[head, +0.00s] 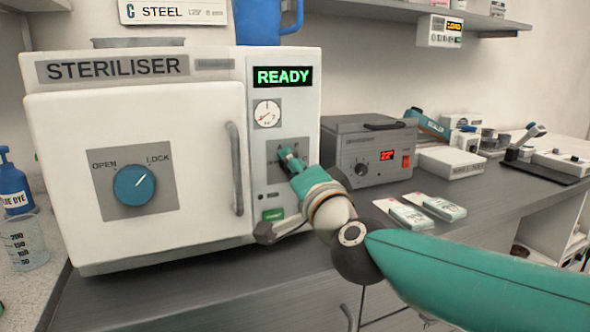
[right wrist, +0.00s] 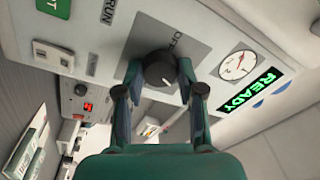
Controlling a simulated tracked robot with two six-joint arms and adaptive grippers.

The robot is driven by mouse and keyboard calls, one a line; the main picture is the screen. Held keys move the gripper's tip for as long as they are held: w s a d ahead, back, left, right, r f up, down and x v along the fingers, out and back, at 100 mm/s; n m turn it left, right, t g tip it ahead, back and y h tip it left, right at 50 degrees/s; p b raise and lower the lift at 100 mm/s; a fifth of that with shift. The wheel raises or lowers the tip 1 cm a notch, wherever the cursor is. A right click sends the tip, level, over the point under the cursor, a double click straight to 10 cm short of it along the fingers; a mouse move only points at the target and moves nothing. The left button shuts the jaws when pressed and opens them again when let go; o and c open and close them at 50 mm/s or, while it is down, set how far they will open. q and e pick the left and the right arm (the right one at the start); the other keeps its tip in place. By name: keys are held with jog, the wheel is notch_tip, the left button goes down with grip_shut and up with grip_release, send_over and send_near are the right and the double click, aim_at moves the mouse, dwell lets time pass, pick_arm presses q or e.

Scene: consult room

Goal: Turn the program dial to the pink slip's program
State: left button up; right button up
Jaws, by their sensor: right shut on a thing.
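The white steriliser (head: 140,255) stands on the counter with a green READY display (head: 283,77). Its program dial is a dark round knob (right wrist: 160,68) on a grey plate (right wrist: 187,44); in the head view my gripper mostly hides it. My right gripper (head: 287,158) is shut on the dial, with one finger on each side in the right wrist view (right wrist: 159,75). A small pale mark shows on the dial's face; the letters around it are partly hidden. A card reading "C STEEL" (head: 172,12) is above the steriliser. I see no pink slip. My left gripper is out of view.
A blue OPEN/LOCK knob (head: 134,185) and a grey door handle (head: 235,168) are left of the dial. A pressure gauge (head: 267,113) sits above it and a green button (head: 273,214) below. A grey box with a red display (head: 370,150) stands to the right.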

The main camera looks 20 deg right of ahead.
jog(key=shift+f+m, duration=0.3)
jog(key=shift+m, duration=0.1)
jog(key=o, duration=1.1)
jog(key=shift+o, duration=0.2)
jog(key=shift+r, duration=0.15)
jog(key=shift+s, duration=0.15)
jog(key=s+f, duration=0.1)
jog(key=s, duration=1)
jog(key=shift+s+d, duration=0.3)
jog(key=shift+d, duration=0.1)
jog(key=shift+f, duration=0.1)
